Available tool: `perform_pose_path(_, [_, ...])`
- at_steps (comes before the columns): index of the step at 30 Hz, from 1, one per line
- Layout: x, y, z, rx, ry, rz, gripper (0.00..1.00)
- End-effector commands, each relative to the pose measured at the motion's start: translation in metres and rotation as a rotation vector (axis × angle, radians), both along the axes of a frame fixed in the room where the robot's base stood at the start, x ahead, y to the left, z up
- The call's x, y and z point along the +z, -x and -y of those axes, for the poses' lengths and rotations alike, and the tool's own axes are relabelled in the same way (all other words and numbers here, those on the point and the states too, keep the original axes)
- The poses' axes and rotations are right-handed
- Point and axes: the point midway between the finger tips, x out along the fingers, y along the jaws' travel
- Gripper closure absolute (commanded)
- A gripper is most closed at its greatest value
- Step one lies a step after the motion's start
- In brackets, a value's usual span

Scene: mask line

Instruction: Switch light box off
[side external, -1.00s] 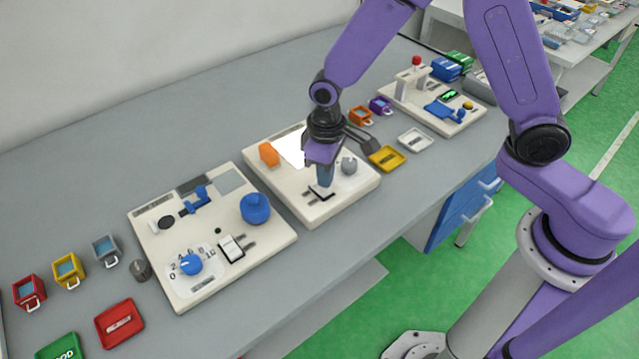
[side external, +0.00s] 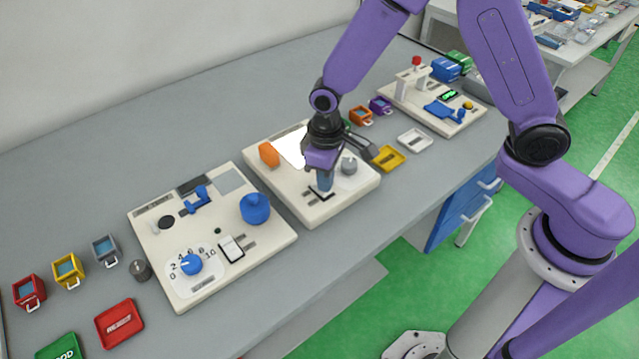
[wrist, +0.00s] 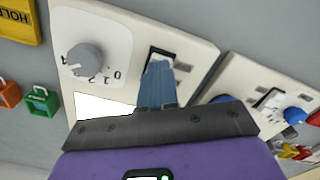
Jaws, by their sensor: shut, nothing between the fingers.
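The light box (side external: 262,162) is the middle cream panel, with a bright white lit window (side external: 291,150), an orange block and a grey knob (side external: 348,164). In the wrist view the knob (wrist: 83,58), the white window (wrist: 103,106) and a rocker switch (wrist: 160,58) in a black frame show. My gripper (side external: 325,190) points down with its blue fingers shut and empty over the rocker switch. In the wrist view the fingertips (wrist: 159,66) overlap the switch and hide part of it. I cannot tell whether they touch it.
A second panel (side external: 160,265) with a blue round knob, a dial and another rocker switch stands to the left. A third panel (side external: 460,125) stands at the back right. A yellow tray (side external: 387,158) and a white tray (side external: 415,139) lie right of the light box.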

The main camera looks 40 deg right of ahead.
Motion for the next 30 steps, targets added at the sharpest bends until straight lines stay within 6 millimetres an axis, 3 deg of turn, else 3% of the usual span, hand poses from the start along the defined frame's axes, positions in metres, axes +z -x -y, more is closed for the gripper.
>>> perform_pose_path(14, [-0.003,0.0,0.0,0.0,-0.001,0.002,1.0])
perform_pose_path(30, [0.033,-0.001,0.0,0.0,-0.001,0.002,1.0])
